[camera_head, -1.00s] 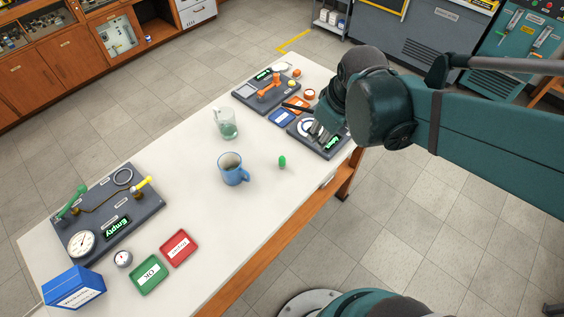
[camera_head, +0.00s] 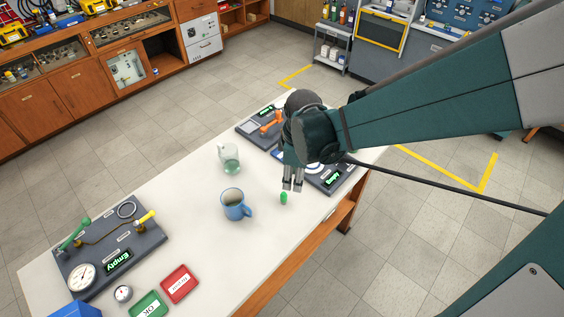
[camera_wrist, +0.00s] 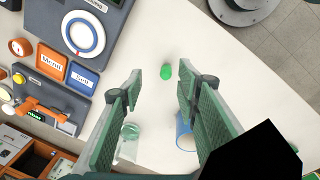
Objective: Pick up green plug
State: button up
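The green plug (camera_head: 284,198) is a small rounded green piece on the white table, right of the blue mug. In the wrist view the green plug (camera_wrist: 166,72) lies between the lines of my two fingers, a little beyond their tips. My gripper (camera_head: 292,184) is above and close behind the plug in the head view, pointing down. In the wrist view my gripper (camera_wrist: 160,82) has its fingers spread wide apart with nothing between them. The plug looks unobstructed and apart from the fingers.
A blue mug (camera_head: 236,205) and a glass beaker (camera_head: 229,158) stand left of the plug. Dark test panels lie at the table's far end, partly behind my arm. A gauge panel (camera_head: 140,243), a red tray (camera_head: 179,284) and a green tray (camera_head: 148,305) are at the near left.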

aim_at(284, 194)
jog(key=shift+w+a+f+n+g+p, duration=0.1)
jog(key=shift+a+f+n+g+p, duration=0.1)
jog(key=shift+a+f+n, duration=0.5)
jog(key=shift+w+a+f+n+g+p, duration=0.1)
jog(key=shift+a+f+n+g, duration=0.15)
jog(key=shift+a+f, duration=0.45)
jog(key=shift+w+a+f+n+g+p, duration=0.15)
jog(key=shift+a+f+n, duration=0.3)
jog(key=shift+f, duration=0.55)
jog(key=shift+d, duration=0.1)
jog(key=shift+f, duration=1.25)
jog(key=shift+f, duration=0.1)
jog(key=shift+s+d+f+b, duration=0.1)
jog(key=shift+f+b, duration=0.3)
jog(key=shift+f, duration=2.15)
jog(key=c, duration=1)
